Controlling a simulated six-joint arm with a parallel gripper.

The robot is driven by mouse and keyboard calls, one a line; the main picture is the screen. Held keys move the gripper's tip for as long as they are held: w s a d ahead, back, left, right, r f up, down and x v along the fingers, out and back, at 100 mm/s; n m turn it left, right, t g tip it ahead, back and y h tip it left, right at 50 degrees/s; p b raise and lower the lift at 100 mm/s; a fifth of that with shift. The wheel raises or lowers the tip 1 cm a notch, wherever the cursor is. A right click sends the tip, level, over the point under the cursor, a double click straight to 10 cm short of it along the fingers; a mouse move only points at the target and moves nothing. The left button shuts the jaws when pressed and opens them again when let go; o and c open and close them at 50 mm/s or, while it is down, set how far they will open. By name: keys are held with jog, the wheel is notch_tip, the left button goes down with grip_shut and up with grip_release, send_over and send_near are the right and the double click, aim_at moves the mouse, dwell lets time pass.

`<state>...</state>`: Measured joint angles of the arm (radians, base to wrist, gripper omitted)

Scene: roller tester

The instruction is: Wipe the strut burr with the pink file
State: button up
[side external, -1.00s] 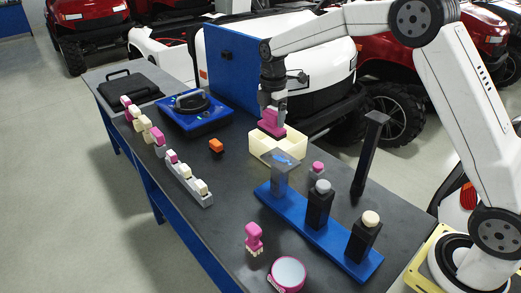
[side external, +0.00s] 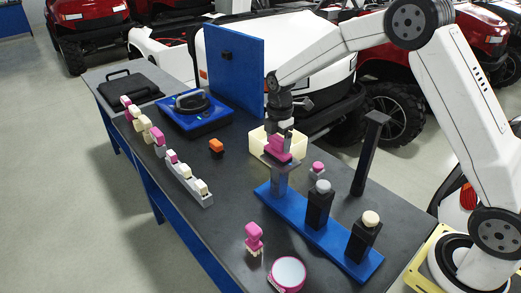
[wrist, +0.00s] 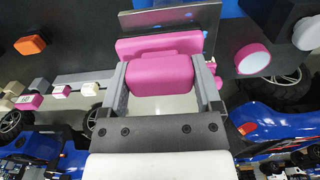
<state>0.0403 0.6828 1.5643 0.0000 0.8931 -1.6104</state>
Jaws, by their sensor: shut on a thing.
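My gripper (side external: 279,135) is shut on the pink file (side external: 278,149), gripping its block-shaped handle. In the wrist view the handle (wrist: 160,74) sits between the two grey fingers, with a wider pink plate beyond it. The grey strut (side external: 279,182) stands upright on a blue base bar (side external: 330,232). The file is at the strut's top plate, over or on it; I cannot tell whether they touch. The burr is not visible now. In the wrist view a dark grey plate (wrist: 170,18), apparently the strut's top, lies just beyond the file.
A cream open box (side external: 258,146) stands behind the strut. Two black posts with a grey knob (side external: 322,186) and a cream knob (side external: 371,217) share the bar. A tall black post (side external: 371,155) stands right.

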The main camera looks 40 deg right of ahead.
jog(key=shift+s, duration=2.65)
jog(key=shift+w, duration=3.95)
jog(key=shift+w+r, duration=0.15)
jog(key=shift+r, duration=3.95)
